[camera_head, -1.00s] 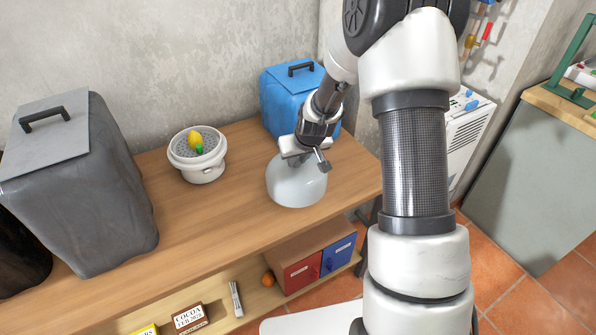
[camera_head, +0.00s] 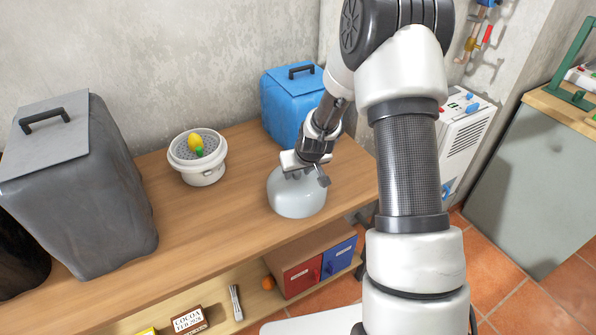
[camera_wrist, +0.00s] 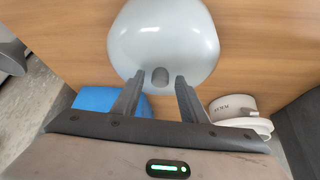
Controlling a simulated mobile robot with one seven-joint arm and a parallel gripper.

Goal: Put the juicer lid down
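The juicer lid (camera_head: 297,200) is a pale, translucent grey dome. It rests on the wooden table near its front right edge, and it also fills the upper middle of the wrist view (camera_wrist: 163,35). Its small dark grey knob (camera_wrist: 160,76) points toward my gripper. My gripper (camera_wrist: 159,80) is open, with one finger on each side of the knob and a gap to both; in the head view it is just above the lid (camera_head: 306,176). The white juicer (camera_head: 201,173) stands to the left, with a yellow and green fruit (camera_head: 195,145) on its perforated top.
A blue bin (camera_head: 284,105) stands behind the lid, and a large grey bin (camera_head: 85,185) is at the left. The wooden table (camera_head: 235,200) is clear between juicer and lid. Below are red and blue drawers (camera_head: 320,268) and a cocoa box (camera_head: 188,319).

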